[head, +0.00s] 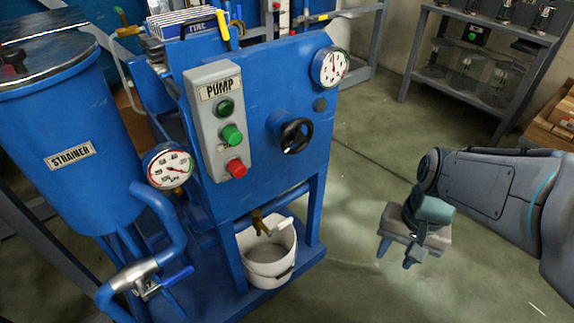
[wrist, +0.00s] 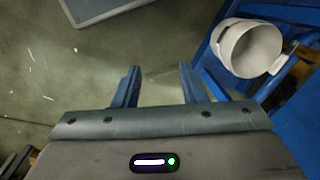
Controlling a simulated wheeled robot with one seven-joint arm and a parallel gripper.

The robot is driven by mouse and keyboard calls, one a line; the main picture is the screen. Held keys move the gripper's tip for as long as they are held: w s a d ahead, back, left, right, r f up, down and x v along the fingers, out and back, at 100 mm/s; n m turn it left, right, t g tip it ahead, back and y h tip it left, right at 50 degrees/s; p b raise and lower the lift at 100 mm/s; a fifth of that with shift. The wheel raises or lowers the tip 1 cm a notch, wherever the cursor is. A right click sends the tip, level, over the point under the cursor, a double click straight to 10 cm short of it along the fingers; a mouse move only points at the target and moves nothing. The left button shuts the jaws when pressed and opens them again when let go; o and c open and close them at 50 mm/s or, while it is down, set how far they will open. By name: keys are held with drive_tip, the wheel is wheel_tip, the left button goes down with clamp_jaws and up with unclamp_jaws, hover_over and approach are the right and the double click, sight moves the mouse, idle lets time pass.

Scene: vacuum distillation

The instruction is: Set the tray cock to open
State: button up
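A small brass cock (head: 260,224) with a pale lever (head: 282,227) sticks out under the blue pump panel, just above a white bucket (head: 268,262). I take it for the tray cock, as no label shows on it. Its lever slants up to the right, roughly level. My gripper (head: 396,254) hangs to the right of the bucket, over bare floor, clear of the cock. In the wrist view its two blue fingers (wrist: 160,69) are apart with nothing between them. The bucket (wrist: 252,47) shows there at upper right, with a white piece beside its rim.
The blue panel carries a pump button box (head: 219,122), a black handwheel (head: 295,136) and a gauge (head: 330,67). A strainer tank (head: 60,130) and a blue-handled valve (head: 165,282) stand left. Open floor lies right of the frame; a grey shelf (head: 475,80) stands behind.

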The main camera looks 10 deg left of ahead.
drive_tip(key=w+a+f+m+g+y+p, duration=0.2)
drive_tip(key=w+a+m+g+y+p, duration=0.25)
drive_tip(key=m, duration=0.45)
drive_tip(key=m+t+y+p, duration=0.4)
drive_tip(key=m+y+p, duration=0.65)
drive_tip(key=m, duration=1.35)
approach(289, 223)
drive_tip(key=shift+y, duration=0.9)
drive_tip(key=a+b, duration=0.1)
drive_tip(key=a, duration=0.3)
drive_tip(key=a+f+b, duration=0.1)
drive_tip(key=a, duration=0.3)
drive_tip(key=a+b, duration=0.1)
drive_tip(key=a, duration=0.3)
drive_tip(key=shift+s+a+f, duration=0.25)
drive_tip(key=shift+s+a, duration=0.05)
drive_tip(key=shift+s, duration=0.1)
clamp_jaws()
